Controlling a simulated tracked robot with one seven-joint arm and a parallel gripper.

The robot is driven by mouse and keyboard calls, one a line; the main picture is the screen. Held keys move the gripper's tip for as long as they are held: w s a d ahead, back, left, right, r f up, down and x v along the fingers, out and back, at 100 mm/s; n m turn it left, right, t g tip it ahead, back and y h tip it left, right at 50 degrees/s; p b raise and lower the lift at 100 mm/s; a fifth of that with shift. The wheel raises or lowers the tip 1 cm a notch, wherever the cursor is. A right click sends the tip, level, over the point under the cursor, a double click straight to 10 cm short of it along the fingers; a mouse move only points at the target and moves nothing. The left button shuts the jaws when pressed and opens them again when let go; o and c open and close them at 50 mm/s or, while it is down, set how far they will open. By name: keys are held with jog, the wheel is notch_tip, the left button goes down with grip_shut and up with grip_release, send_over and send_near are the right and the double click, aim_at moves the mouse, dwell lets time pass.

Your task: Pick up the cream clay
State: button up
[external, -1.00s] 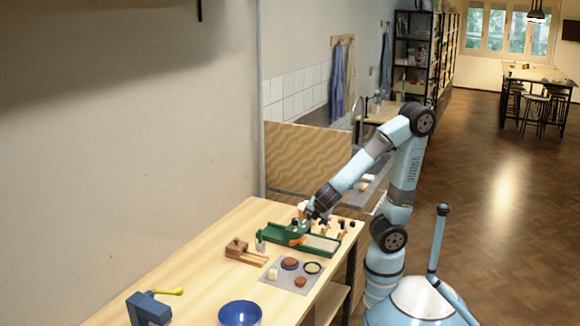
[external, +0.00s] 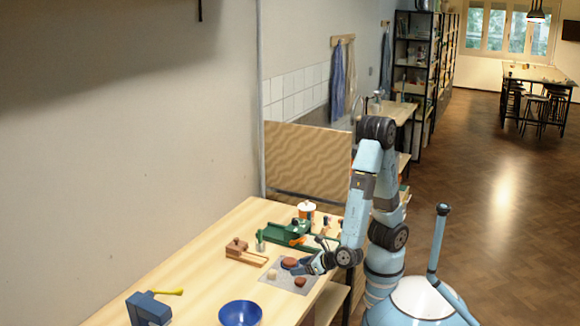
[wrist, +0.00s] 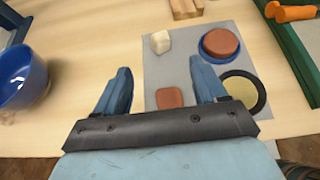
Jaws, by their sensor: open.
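The cream clay (wrist: 160,42) is a small pale block on the grey mat (wrist: 178,68), near the mat's far left corner in the wrist view. It also shows in the external view (external: 272,274), at the left of the mat. My gripper (wrist: 160,66) is open and empty. In the wrist view its fingertips lie below the clay in the picture, and the clay appears beyond the space between them. In the external view my gripper (external: 298,270) is low over the mat, to the right of the clay. I cannot tell its exact height.
A red-brown lump (wrist: 170,97) lies on the mat near the fingers. Another red-brown piece (wrist: 220,42) sits in a blue dish, beside a black-rimmed round dish (wrist: 262,95). A blue bowl (wrist: 22,78), wooden block tool (external: 240,250) and green tool (external: 285,232) stand around.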

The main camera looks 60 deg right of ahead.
aim_at(274, 272)
jog(key=x, duration=1.2)
jog(key=shift+w+f, duration=0.15)
jog(key=shift+w, duration=0.15)
jog(key=shift+c, duration=0.2)
jog(key=c, duration=1.1)
